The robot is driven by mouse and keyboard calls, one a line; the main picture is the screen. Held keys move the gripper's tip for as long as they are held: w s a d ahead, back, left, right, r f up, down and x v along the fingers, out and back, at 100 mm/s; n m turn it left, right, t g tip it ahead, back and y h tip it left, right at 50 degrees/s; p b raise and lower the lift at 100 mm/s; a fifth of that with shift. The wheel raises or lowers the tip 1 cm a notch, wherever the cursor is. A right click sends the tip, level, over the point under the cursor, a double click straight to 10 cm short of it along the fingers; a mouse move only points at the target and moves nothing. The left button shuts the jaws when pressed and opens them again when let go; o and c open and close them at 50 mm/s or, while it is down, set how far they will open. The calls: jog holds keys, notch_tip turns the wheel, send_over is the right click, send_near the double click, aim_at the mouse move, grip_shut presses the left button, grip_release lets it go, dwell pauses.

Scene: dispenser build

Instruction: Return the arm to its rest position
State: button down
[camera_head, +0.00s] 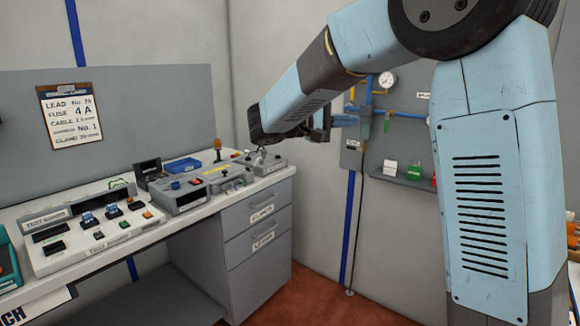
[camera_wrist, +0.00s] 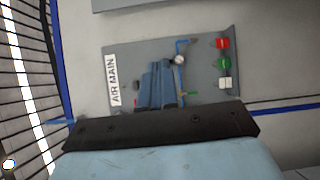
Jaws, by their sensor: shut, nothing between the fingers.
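My arm, light blue and dark grey, reaches across the upper right of the head view, bent at a large dark joint. Its forearm slopes down to the left, to a wrist above the right end of the bench. My gripper (camera_head: 347,120) sticks out to the right past the wrist, partly hidden by the forearm. In the wrist view the blue fingers of my gripper (camera_wrist: 158,66) lie together, with nothing between them. They point toward a grey wall panel (camera_wrist: 130,48) marked AIR MAIN and cover part of it.
A bench (camera_head: 170,232) with test units and a drawer cabinet (camera_head: 258,235) stands at left. The wall panel carries a gauge (camera_head: 387,80), pipes and red, green and white items. A dark hose (camera_head: 358,200) hangs to the floor. The red-brown floor (camera_head: 325,305) in front is clear.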

jog(key=s+d+f+m+g+y, duration=0.1)
jog(key=s+d+f+g+y, duration=0.1)
jog(key=s+d+y, duration=0.35)
jog(key=s+d+f+g+y, duration=0.1)
jog(key=s+d+f+y, duration=0.15)
jog(key=s+d, duration=0.55)
jog(key=s+a+f+m+t+y, duration=0.1)
jog(key=s+a+f+y, duration=0.1)
jog(key=s, duration=0.6)
jog(key=s+a+f+m+t+y, duration=0.2)
jog(key=s+f+y, duration=0.2)
jog(key=s+y, duration=0.3)
jog(key=shift+s+f, duration=0.25)
jog(key=shift+s, duration=0.4)
jog(key=shift+a, duration=0.15)
